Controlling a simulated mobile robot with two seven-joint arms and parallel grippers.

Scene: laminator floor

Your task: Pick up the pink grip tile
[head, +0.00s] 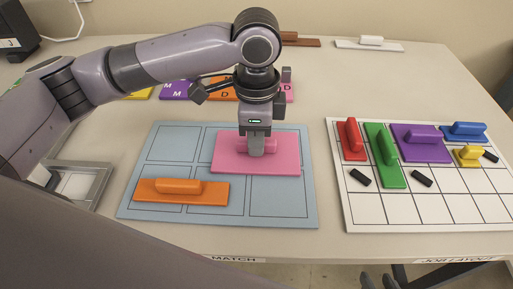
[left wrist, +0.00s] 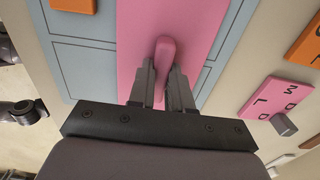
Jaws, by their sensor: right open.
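The pink grip tile (head: 284,165) is a flat pink plate with a raised bar handle (left wrist: 166,50). It is over the upper right part of the blue-grey gridded mat (head: 282,211) and looks flat. I cannot tell whether it touches the mat. My left gripper (head: 256,152) points straight down at the tile's middle. In the left wrist view, its two grey fingers (left wrist: 166,85) stand close on either side of the handle and look shut on it.
An orange grip tile (head: 150,193) lies on the mat's lower left. A white gridded board (head: 405,215) at right holds red, green, purple, blue and yellow tiles and several black blocks. Lettered tiles (head: 176,90) stand behind my arm. A grey-framed tray (head: 98,190) is at left.

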